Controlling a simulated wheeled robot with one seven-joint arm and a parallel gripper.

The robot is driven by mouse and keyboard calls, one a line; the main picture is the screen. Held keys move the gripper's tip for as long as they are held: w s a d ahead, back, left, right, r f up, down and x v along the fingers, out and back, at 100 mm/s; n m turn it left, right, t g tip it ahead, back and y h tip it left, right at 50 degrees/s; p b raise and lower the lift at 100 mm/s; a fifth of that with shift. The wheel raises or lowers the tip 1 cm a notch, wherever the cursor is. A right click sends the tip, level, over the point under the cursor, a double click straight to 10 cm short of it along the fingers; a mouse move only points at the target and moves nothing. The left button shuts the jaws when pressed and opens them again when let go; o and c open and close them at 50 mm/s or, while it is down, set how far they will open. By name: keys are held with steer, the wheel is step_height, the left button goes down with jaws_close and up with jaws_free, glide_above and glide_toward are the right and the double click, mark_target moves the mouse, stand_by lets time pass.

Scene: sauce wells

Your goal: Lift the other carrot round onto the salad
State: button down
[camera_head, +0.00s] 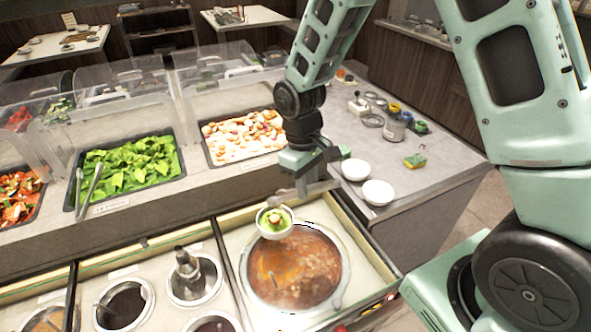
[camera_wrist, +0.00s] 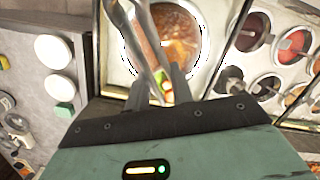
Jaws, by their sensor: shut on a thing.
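A small white bowl (camera_head: 261,228) with green salad (camera_head: 283,225) shows at the upper left rim of the soup pot. A small reddish-brown round piece shows on the salad. I cannot tell whether it is a carrot round. My gripper (camera_head: 318,187) is above and to the right of the bowl, shut on a grey metal utensil that looks like tongs (camera_wrist: 136,40). In the wrist view, my gripper (camera_wrist: 163,80) has green and orange bits between its fingers. I cannot tell whether they lie in the bowl or the utensil's jaws. No other carrot round is clearly visible.
The large round pot (camera_head: 305,275) of orange-brown soup lies below. Sauce wells (camera_head: 193,278) are on the left. Trays of greens (camera_head: 130,165) and sliced food (camera_head: 240,137) stand behind. Two white bowls (camera_head: 355,169) (camera_head: 378,192), a sponge (camera_head: 415,161) and jars are on the right counter.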

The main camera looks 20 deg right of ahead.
step_height(320, 180, down, 7)
steer(key=b, duration=0.5)
steer(key=shift+b, duration=0.3)
steer(key=c, duration=1.7)
jaws_free()
step_height(320, 180, up, 9)
steer(key=p, duration=0.7)
